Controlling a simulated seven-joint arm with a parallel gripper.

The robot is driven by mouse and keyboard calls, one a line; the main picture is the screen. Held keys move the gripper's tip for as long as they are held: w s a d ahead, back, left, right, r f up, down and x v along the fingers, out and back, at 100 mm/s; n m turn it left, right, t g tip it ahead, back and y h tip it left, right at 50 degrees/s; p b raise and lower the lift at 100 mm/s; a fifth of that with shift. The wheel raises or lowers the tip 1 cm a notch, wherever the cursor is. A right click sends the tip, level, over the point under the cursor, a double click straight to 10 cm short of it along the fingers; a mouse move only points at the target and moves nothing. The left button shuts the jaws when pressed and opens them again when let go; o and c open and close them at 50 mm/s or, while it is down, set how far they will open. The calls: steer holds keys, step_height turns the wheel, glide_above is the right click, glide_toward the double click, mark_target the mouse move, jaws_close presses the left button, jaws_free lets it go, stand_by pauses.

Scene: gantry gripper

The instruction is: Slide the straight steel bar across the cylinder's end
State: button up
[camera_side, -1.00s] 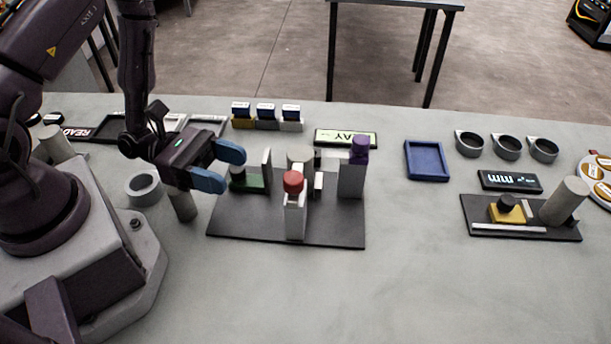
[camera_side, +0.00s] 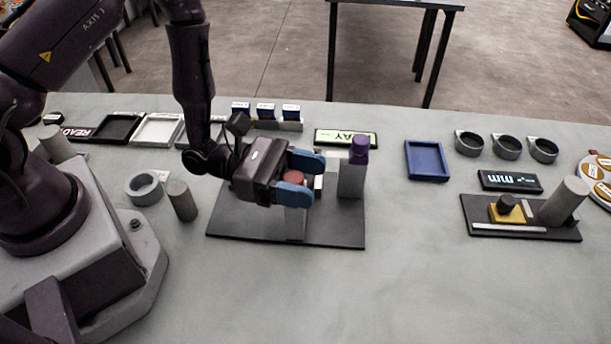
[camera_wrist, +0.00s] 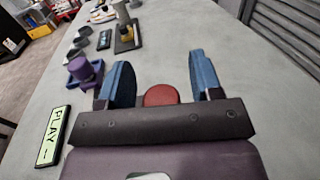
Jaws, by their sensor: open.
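A pale straight bar (camera_side: 508,228), which looks like the steel bar, lies along the front of a small dark plate (camera_side: 570,235) at the right. A grey cylinder (camera_side: 564,200) leans at that plate's right end. A yellow block with a black knob (camera_side: 507,205) sits between them. My gripper (camera_side: 304,178) is far to the left of these, over the larger dark plate. Its blue fingers are open on either side of a red round knob (camera_side: 293,177), which also shows between them in the wrist view (camera_wrist: 161,95). Whether they touch it is unclear.
A post with a purple knob (camera_side: 359,150) stands right of my gripper on the large dark plate (camera_side: 335,235). A blue tray (camera_side: 428,160) and several dark round cups (camera_side: 507,147) lie further right. A short grey cylinder (camera_side: 182,202) stands left. The front table is clear.

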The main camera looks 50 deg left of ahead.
jaws_close()
steer(key=w+a, duration=0.3)
steer(key=shift+w, duration=0.15)
jaws_free()
steer(key=shift+a, duration=0.1)
stand_by(0.3)
steer(key=v, duration=1.3)
